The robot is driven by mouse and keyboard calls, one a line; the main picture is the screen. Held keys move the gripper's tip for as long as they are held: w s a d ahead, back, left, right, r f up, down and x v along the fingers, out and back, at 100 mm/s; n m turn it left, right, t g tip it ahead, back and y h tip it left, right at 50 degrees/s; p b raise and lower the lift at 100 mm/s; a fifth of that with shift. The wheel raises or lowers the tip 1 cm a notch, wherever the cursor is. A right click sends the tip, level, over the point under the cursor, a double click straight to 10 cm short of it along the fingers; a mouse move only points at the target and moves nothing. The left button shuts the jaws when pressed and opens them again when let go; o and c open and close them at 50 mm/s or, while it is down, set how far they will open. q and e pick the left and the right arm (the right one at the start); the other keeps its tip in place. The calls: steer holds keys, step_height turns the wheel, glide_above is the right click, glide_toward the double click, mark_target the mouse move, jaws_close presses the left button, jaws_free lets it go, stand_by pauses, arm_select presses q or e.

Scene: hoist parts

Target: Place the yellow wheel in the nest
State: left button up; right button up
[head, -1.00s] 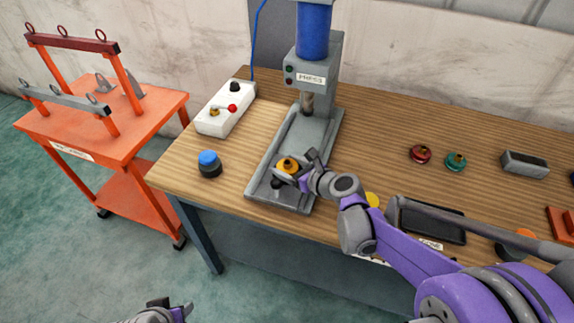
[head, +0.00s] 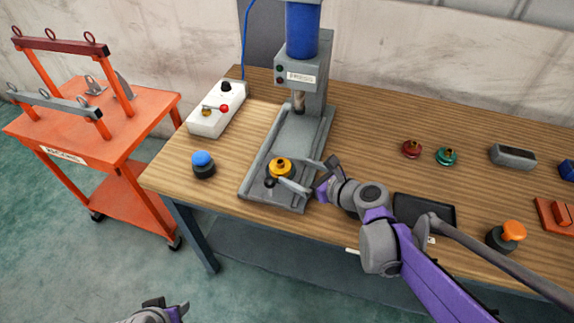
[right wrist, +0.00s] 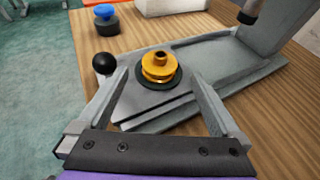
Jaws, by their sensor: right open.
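The yellow wheel (head: 280,166) sits upright on the front part of the press's grey bed. In the right wrist view the wheel (right wrist: 159,66) rests on a dark round seat, which looks like the nest (right wrist: 160,83); the wheel covers most of it, so I cannot tell how fully it is seated. My right gripper (head: 294,172) is open, with a finger on each side of the wheel; in the right wrist view both fingers (right wrist: 157,78) stand apart from it. My left gripper (head: 166,309) is at the bottom edge, away from the table, its jaws unclear.
A black ball knob (right wrist: 103,63) stands close beside the left finger in the right wrist view. The press (head: 304,75) rises behind the wheel. A blue-topped button (head: 203,164) and a white control box (head: 215,112) are left. Red (head: 411,149) and green (head: 446,156) wheels lie right.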

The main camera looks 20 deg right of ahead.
steer(key=v, duration=0.3)
steer(key=shift+s, duration=0.1)
steer(key=s+a+f+n+g, duration=0.1)
steer(key=n, duration=0.1)
steer(key=s+a+f+n, duration=0.1)
steer(key=s+n, duration=0.1)
steer(key=n, duration=0.1)
steer(key=s+a+n+g, duration=0.1)
steer(key=s+n, duration=0.1)
steer(key=shift+a+f+n+g+h, duration=0.3)
steer(key=shift+f+n, duration=0.1)
steer(key=s+d+f+n+g+h, duration=0.1)
steer(key=s+f+n+g+h, duration=0.1)
steer(key=s+n, duration=0.5)
steer(key=s+d+f+n+g+h, duration=0.1)
steer(key=s+n, duration=0.6)
steer(key=n, duration=0.9)
step_height(320, 180, down, 3)
steer(key=shift+f+g+h, duration=0.1)
steer(key=shift+g+h, duration=0.7)
steer(key=shift+h, duration=0.4)
